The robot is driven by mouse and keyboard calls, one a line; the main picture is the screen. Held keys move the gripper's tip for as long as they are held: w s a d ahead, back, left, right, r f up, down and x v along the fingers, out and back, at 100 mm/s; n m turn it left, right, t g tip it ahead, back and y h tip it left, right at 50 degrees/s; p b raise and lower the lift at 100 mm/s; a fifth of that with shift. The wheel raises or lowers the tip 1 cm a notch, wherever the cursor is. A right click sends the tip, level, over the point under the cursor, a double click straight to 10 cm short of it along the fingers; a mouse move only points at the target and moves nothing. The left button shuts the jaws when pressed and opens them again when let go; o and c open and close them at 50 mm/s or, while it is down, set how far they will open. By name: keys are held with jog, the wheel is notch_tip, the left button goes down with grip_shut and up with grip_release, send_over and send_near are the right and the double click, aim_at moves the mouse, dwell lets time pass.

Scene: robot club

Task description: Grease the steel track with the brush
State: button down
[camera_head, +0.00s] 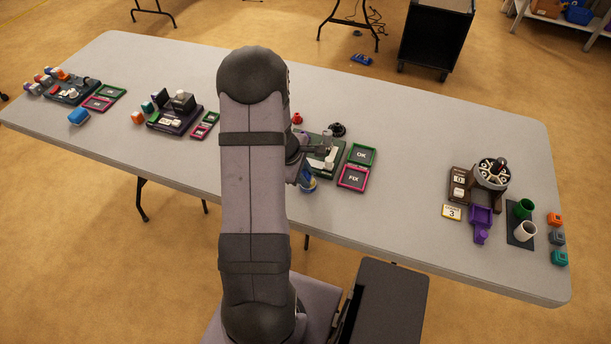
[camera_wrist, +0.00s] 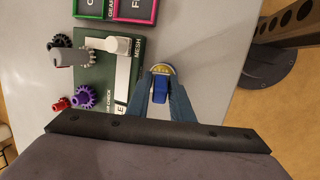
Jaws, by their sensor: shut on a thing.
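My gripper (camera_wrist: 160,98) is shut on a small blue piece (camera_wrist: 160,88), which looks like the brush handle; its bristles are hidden. Directly beyond the fingertips is a round yellow-and-white thing (camera_wrist: 162,69), perhaps a grease tin. A blue thing with a yellowish part (camera_head: 307,181) shows beside my arm in the head view; I cannot tell tin from brush there. The pale steel track (camera_wrist: 122,82) lies on the dark green board (camera_wrist: 145,47), left of my fingers in the wrist view. A white block (camera_wrist: 118,45) sits at its far end. My arm hides much of the board in the head view.
A grey gear (camera_wrist: 62,54) and a purple gear (camera_wrist: 84,97) stand left of the track. A green OK tray (camera_head: 374,157) and a pink FIX tray (camera_head: 342,184) lie beside the board.

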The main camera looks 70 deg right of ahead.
jog(key=shift+r+p, duration=3.15)
jog(key=shift+r, duration=0.35)
